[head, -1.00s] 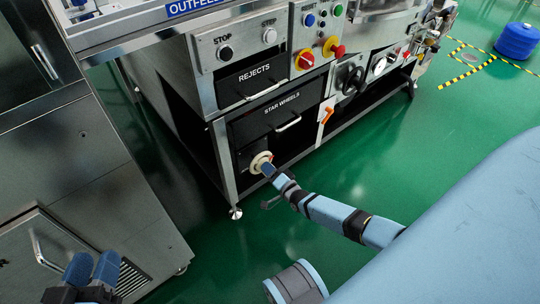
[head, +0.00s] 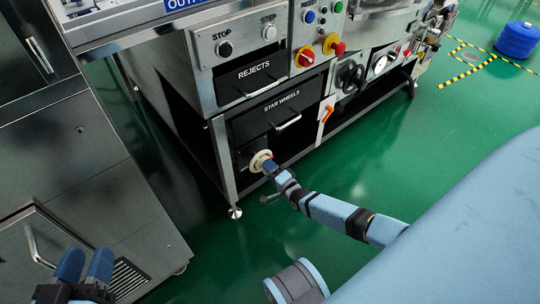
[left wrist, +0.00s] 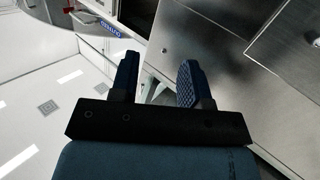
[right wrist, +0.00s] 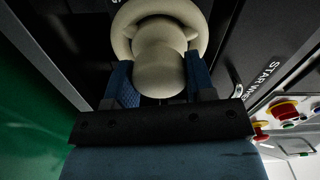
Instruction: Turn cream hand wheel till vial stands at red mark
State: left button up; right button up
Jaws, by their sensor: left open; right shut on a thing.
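The cream hand wheel (head: 259,160) sits low on the machine's front, left of and below the STAR WHEELS drawer. It fills the top of the right wrist view (right wrist: 160,25). My right gripper (head: 270,165) is at the wheel; in the right wrist view its fingers (right wrist: 160,90) are shut on the wheel's rounded cream knob (right wrist: 158,68). My left gripper (head: 86,264) is open and empty at the lower left of the head view, and its two blue fingers show apart in the left wrist view (left wrist: 157,78). The vial and the red mark are not in view.
The STAR WHEELS drawer (head: 270,112) and REJECTS drawer (head: 247,80) have handles above the wheel. An orange lever (head: 328,113) and a black hand wheel (head: 351,76) are to the right. A steel cabinet (head: 90,160) stands left. Green floor is free in front.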

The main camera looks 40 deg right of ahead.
jog(key=o, duration=0.9)
pick_arm(q)
jog(key=shift+n+t, duration=0.6)
jog(key=shift+n, duration=0.2)
jog(key=r+p, duration=0.4)
jog(key=shift+s+d, duration=0.15)
jog(key=shift+s, duration=0.25)
pick_arm(e)
jog(key=s, duration=0.9)
jog(key=s+d, duration=0.1)
jog(key=s, duration=0.4)
jog(key=shift+w, duration=0.1)
